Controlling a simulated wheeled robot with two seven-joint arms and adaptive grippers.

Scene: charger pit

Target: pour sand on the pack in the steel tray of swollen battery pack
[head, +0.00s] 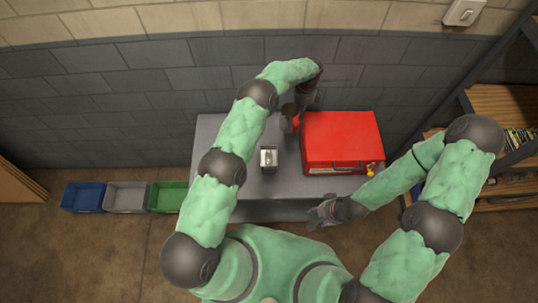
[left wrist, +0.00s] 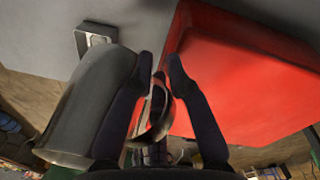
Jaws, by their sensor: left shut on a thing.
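A small steel tray (head: 268,158) sits on the grey table left of the red box. A corner of it shows in the left wrist view (left wrist: 96,38); a small dark shape in it is too small to make out as the pack. My left gripper (head: 298,108) is at the back of the table, behind and right of the tray. In the left wrist view its fingers (left wrist: 160,68) are shut on the handle of a dark grey cup (left wrist: 85,105). The cup's contents are hidden. My right gripper (head: 322,212) is by the front edge, apart from everything; its fingers are unclear.
A large red box (head: 342,140) stands on the right of the table (head: 215,150), close to the left gripper. A small yellow thing (head: 370,172) is at its front right corner. Blue (head: 83,197), grey (head: 125,197) and green (head: 167,197) bins stand left. Shelves (head: 505,105) stand right.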

